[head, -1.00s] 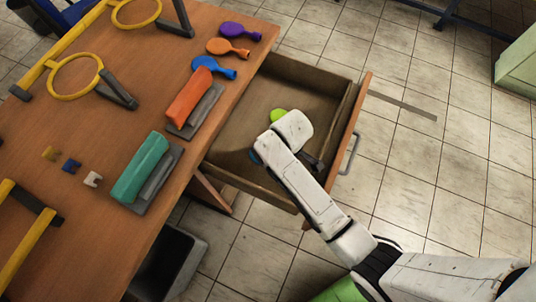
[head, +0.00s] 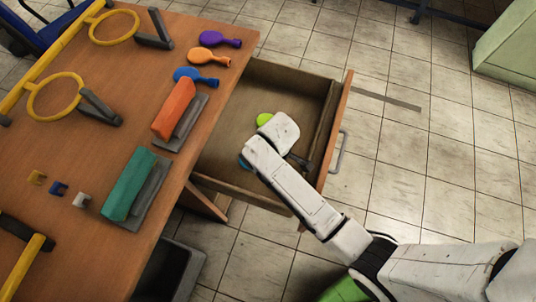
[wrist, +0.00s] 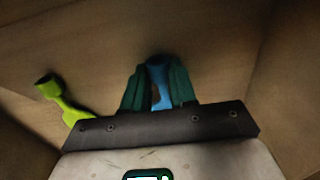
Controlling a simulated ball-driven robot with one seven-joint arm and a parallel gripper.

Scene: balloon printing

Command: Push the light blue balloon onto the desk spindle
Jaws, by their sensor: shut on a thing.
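The light blue balloon (wrist: 158,82) is between the dark green fingers of my gripper (wrist: 158,88) in the wrist view. The fingers are shut on it, inside the open desk drawer (head: 322,120). In the head view my white arm covers the gripper and most of the balloon; a small blue patch (head: 244,162) shows at the arm's left edge. The desk (head: 95,75) stands left of the drawer. I cannot pick out the desk spindle for certain.
A lime green balloon (wrist: 62,97) lies in the drawer beside my gripper. Purple (head: 220,39), orange (head: 208,55) and darker blue (head: 195,78) balloons lie on the desk edge. Orange (head: 174,107) and teal (head: 130,184) blocks sit nearby. Drawer walls surround my gripper.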

